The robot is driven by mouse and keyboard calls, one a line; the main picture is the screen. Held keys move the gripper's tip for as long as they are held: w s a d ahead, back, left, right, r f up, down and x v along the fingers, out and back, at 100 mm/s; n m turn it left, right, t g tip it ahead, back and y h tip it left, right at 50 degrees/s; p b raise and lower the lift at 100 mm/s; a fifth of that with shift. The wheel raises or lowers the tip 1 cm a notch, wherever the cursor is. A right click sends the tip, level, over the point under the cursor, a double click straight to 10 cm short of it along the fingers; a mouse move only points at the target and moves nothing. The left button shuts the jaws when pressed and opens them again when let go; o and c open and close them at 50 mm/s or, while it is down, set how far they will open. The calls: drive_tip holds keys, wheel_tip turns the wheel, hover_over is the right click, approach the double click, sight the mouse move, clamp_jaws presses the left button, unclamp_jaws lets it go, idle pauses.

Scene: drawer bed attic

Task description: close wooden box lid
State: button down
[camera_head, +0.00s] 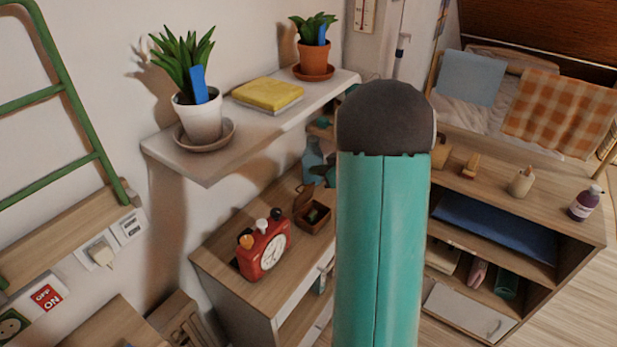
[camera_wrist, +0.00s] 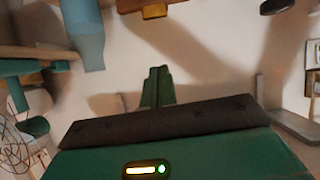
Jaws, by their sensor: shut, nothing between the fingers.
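A small wooden box (camera_head: 314,219) stands on the wooden cabinet beside the red clock. Its lid (camera_head: 303,199) is raised, and the dark inside shows with something small in it. My gripper (camera_wrist: 158,73) shows in the wrist view with its two green fingers together and nothing between them. In the head view my teal arm fills the middle and hides most of the gripper. A dark teal part shows just behind the box, apart from the lid as far as I can see. I cannot tell the box for sure in the wrist view.
A red clock (camera_head: 263,250) stands left of the box. A blue bottle (camera_head: 312,160) stands behind it. A white shelf (camera_head: 190,155) with potted plants and a yellow book (camera_head: 267,94) juts out above the cabinet (camera_head: 235,278). A shelving unit (camera_head: 560,225) stands at right.

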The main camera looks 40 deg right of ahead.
sight(301, 194)
drive_tip(key=w+f, duration=0.2)
drive_tip(key=w+a+f, duration=0.1)
drive_tip(key=w+f, duration=0.1)
drive_tip(key=f, duration=0.1)
drive_tip(key=w+f, duration=0.1)
drive_tip(key=f, duration=0.1)
drive_tip(key=shift+w+a+f, duration=0.2)
drive_tip(key=shift+w, duration=0.2)
drive_tip(key=shift+s, duration=0.1)
